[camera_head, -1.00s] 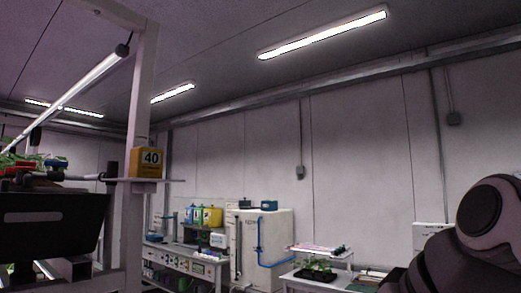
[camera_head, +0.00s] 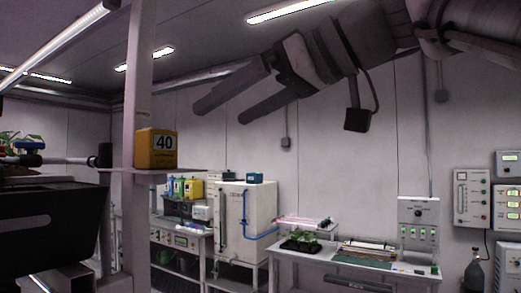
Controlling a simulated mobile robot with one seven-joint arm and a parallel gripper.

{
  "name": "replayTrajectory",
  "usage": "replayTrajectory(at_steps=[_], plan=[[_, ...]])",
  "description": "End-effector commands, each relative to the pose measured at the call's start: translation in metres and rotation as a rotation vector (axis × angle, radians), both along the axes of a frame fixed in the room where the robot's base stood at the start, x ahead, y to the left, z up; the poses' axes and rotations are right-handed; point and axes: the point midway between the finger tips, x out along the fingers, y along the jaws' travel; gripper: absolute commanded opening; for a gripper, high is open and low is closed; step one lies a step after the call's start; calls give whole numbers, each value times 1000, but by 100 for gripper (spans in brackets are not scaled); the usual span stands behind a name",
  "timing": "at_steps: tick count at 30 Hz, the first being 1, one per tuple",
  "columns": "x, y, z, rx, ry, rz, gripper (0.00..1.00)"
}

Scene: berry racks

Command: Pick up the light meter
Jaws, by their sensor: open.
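My gripper (camera_head: 222,112) is in the upper middle of the view, high in front of the wall. Its two dark fingers point left and slightly down, apart and with nothing between them. A yellow box marked 40 (camera_head: 157,149) stands on a small white shelf plate at the rack post, left of and lower than the fingertips. I cannot tell whether this box is the light meter. No other thing in view is clearly a light meter.
The white rack post (camera_head: 137,80) rises at left beside a dark planting trough (camera_head: 50,215).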

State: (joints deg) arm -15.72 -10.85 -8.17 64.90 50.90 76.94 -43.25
Motion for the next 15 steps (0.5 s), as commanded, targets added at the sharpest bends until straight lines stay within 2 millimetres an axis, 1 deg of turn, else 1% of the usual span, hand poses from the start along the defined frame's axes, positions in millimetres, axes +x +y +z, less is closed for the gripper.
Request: replayTrajectory(at_steps=[2,5,15], plan=[[1,5,0,0,-4,8,100],[7,17,-4,-1,-4,10,100],[39,79,-29,-1,-1,10,100]])
